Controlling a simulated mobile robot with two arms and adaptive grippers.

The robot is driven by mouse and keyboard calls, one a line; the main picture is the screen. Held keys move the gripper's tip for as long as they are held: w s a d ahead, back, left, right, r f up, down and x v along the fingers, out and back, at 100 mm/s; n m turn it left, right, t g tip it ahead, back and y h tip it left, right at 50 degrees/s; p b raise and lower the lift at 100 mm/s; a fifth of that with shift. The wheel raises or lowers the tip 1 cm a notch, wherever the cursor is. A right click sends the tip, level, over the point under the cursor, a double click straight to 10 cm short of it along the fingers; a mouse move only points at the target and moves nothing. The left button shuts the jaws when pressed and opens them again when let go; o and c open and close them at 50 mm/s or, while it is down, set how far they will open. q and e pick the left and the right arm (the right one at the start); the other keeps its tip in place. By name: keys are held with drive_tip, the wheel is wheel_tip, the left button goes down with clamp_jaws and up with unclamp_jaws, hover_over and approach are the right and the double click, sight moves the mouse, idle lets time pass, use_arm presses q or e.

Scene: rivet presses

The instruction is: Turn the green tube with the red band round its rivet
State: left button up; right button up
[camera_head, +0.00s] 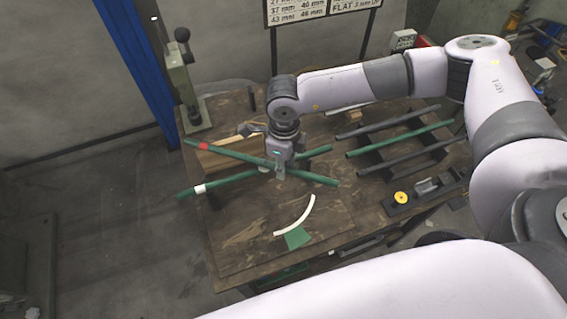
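The green tube with the red band (225,152) lies slantwise on the wooden table, its red band (203,146) near its left end. It crosses a second green tube with a white band (225,181), making an X. My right gripper (279,172) points down at the crossing, with a finger in front of the red-banded tube. I cannot tell whether the fingers are closed on it. The rivet is hidden around the crossing, under the gripper. My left gripper is not in view.
A green lever press (182,85) stands at the table's back left. A white curved strip (297,219) and a green patch (297,239) lie in front of the tubes. Dark bars and another green tube (425,133) lie on the right. The left tube ends overhang the table edge.

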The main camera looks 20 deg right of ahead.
clamp_jaws()
idle(0.3)
drive_tip(key=shift+s+a+f+m, duration=0.1)
drive_tip(key=shift+s+f+m, duration=0.05)
drive_tip(key=shift+m, duration=0.25)
drive_tip(key=shift+s+a+m+b, duration=0.2)
drive_tip(key=shift+m+b, duration=0.2)
drive_tip(key=shift+m, duration=0.2)
